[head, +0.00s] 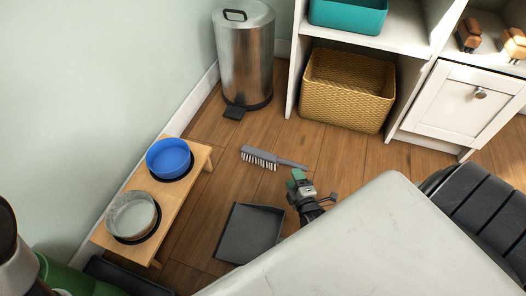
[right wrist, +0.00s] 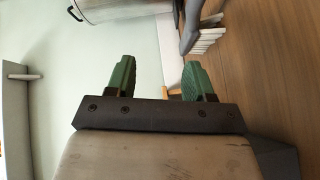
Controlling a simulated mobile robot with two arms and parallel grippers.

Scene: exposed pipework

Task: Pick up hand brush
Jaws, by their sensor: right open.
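The hand brush (head: 262,158) lies on the wooden floor in the head view, grey with white bristles, its handle pointing right. In the right wrist view the brush (right wrist: 193,25) shows at the top, just beyond the right-hand finger, with its bristles to the right. My right gripper (head: 298,177) has green fingertips and is close to the handle end, on the near side in the head view. In the right wrist view the gripper (right wrist: 158,80) is open, with nothing between its fingers. My left gripper is not in view.
A dark dustpan (head: 250,233) lies on the floor nearer me. A wooden stand (head: 172,207) with a blue bowl (head: 169,157) and a grey bowl (head: 131,217) is left. A metal bin (head: 245,55) and a wicker basket (head: 347,90) stand behind. A pale surface (head: 390,245) fills the front right.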

